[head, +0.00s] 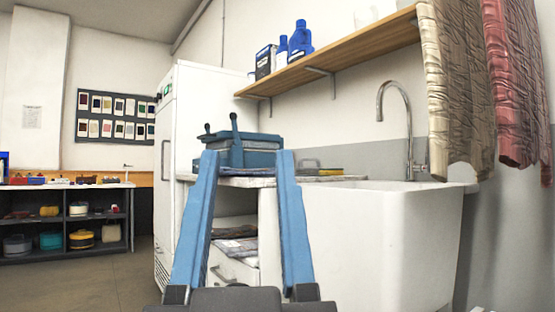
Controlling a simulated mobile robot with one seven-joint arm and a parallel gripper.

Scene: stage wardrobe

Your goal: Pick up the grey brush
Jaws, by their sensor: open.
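My gripper (247,155) points away from me, with its two long blue fingers spread wide and nothing held between them. Its fingertips appear in front of the worktop (262,182) beside the sink. I cannot pick out the grey brush for certain. A small, low grey item (309,163) lies on the worktop just right of the right fingertip, but it is too small to identify.
A white sink (375,245) with a tall tap (408,125) stands right. A wooden shelf (345,60) holds blue bottles (300,40) above. Draped cloths (455,90) hang at right. A white tall cabinet (190,130) stands left. Floor (100,285) at lower left is clear.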

